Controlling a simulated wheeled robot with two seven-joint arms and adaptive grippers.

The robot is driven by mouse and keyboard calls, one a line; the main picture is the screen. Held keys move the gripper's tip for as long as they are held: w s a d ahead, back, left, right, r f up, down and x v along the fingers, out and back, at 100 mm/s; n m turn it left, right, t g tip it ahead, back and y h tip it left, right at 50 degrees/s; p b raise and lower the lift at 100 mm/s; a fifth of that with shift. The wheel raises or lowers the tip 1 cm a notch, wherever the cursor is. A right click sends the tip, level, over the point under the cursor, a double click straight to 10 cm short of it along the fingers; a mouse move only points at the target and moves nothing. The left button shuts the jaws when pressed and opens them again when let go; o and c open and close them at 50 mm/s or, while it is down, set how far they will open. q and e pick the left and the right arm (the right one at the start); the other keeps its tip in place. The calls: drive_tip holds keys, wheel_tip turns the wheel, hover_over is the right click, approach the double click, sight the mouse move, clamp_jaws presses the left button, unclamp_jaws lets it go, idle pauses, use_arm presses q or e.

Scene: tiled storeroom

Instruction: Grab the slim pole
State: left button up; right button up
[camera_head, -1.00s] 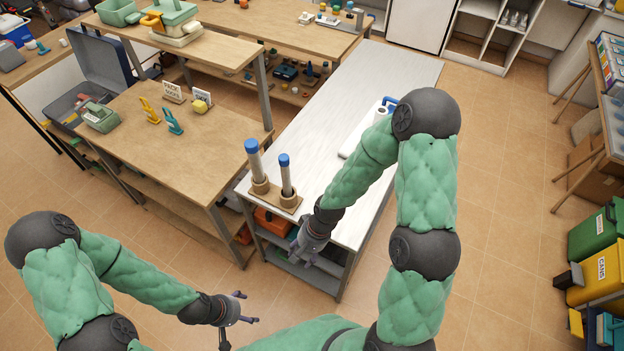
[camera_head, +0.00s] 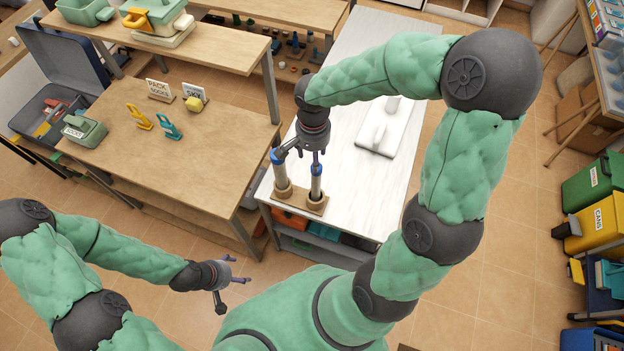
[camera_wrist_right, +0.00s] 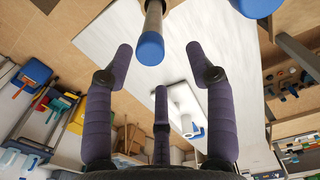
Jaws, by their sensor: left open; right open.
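The slim pole (camera_head: 316,184) stands upright in the right socket of a small brown holder at the near end of the white table. Its blue cap (camera_wrist_right: 149,47) lies between the open fingertips of my right gripper (camera_wrist_right: 159,58) in the wrist view, with a gap on each side. In the head view my right gripper (camera_head: 299,158) points down over the holder and partly hides both pole tops. The thicker pole (camera_head: 281,174) stands in the left socket. My left gripper (camera_head: 236,282) is open and empty, low, off the near end of the table.
The holder (camera_head: 312,204) sits near the white table's front edge. A white board-like item (camera_head: 375,140) lies farther back on the white table (camera_head: 350,190). The wooden table (camera_head: 190,185) at left carries signs, yellow and blue clamps and a green box.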

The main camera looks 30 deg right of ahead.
drive_tip(key=f, duration=0.1)
drive_tip(key=s+f, duration=0.1)
drive_tip(key=f, duration=0.1)
drive_tip(key=shift+s+d+f, duration=0.1)
drive_tip(key=shift+w+f, duration=0.2)
drive_tip(key=shift+f, duration=0.3)
drive_tip(key=b, duration=0.1)
hover_over(316, 187)
drive_tip(key=w, duration=0.1)
drive_tip(key=shift+w+d+f, duration=0.1)
drive_tip(key=shift+d+f, duration=0.05)
drive_tip(key=shift+f, duration=1)
drive_tip(key=shift+w+d+f, duration=0.1)
drive_tip(key=shift+d+f, duration=0.05)
drive_tip(key=shift+f, duration=1)
clamp_jaws()
